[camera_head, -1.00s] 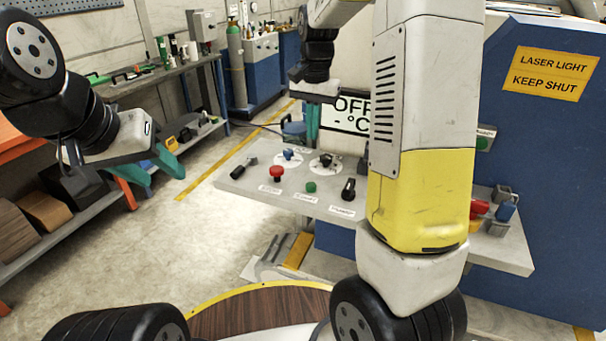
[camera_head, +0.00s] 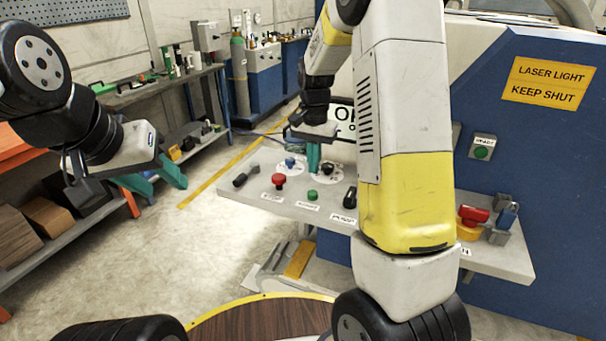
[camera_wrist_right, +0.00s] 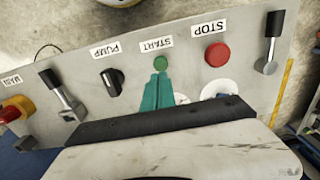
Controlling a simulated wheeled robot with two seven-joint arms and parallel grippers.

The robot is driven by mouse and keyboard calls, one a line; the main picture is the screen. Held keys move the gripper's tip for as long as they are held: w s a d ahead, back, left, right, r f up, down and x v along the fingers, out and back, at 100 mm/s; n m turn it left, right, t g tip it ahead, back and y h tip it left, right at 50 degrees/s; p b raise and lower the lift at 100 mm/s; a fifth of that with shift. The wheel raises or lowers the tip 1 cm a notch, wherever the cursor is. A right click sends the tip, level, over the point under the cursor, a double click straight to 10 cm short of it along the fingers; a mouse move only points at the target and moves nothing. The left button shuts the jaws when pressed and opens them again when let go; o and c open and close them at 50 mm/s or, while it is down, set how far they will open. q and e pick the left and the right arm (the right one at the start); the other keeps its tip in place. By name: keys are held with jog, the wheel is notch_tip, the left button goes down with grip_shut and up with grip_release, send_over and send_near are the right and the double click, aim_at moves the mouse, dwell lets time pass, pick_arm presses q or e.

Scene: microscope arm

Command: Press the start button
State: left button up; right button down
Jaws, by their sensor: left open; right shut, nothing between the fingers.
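The start button is a small green button (camera_head: 312,195) on the sloping grey panel (camera_head: 255,190), with a label in front of it. In the right wrist view the green button (camera_wrist_right: 161,63) sits beside the label START. My right gripper (camera_head: 313,170) is shut and empty, its teal fingers above the panel behind the button. In the right wrist view its fingertips (camera_wrist_right: 160,77) appear just below the button; contact cannot be told. My left gripper (camera_head: 167,185) is open and empty, off to the left, away from the panel.
A red STOP button (camera_head: 279,181) and a black PUMP knob (camera_wrist_right: 113,82) flank the start button. Black levers stand on the panel, one at the left (camera_head: 245,176). Another green button (camera_head: 481,152) is on the blue wall. My right arm hides part of the panel.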

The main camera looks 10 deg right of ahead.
aim_at(313, 194)
notch_tip(313, 194, down, 7)
dwell(0.3)
jog(key=shift+s+f, duration=0.2)
jog(key=shift+f, duration=0.9)
jog(key=shift+r, duration=0.4)
notch_tip(313, 194, up, 14)
jog(key=shift+w, duration=0.3)
